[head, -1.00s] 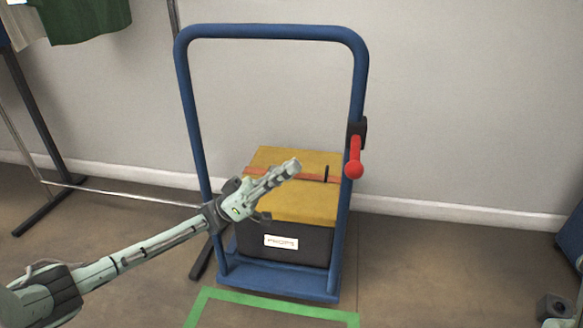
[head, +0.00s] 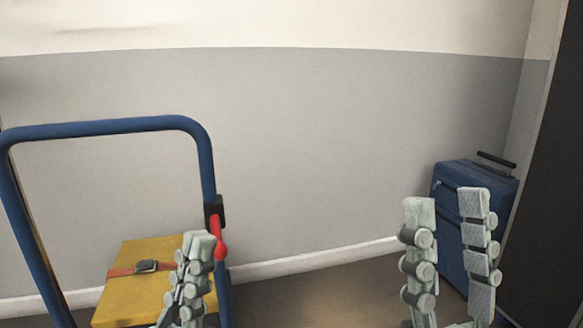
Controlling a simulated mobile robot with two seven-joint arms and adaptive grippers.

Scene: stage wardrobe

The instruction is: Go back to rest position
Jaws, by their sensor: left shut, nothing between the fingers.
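My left gripper (head: 198,247) points up at the bottom of the head view, in front of the yellow box lid and the trolley's right upright. Its fingers are together with nothing between them. My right gripper (head: 448,212) points up at the lower right, its two fingers spread wide apart with nothing between them. Both arms are cut off by the bottom edge of the view.
A blue trolley frame (head: 110,127) stands at the left, with a red lever (head: 219,240) on its right upright. A yellow-topped box (head: 125,297) with an orange strap is at the trolley. A blue suitcase (head: 452,182) stands in the right corner behind my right gripper. Bare floor lies between.

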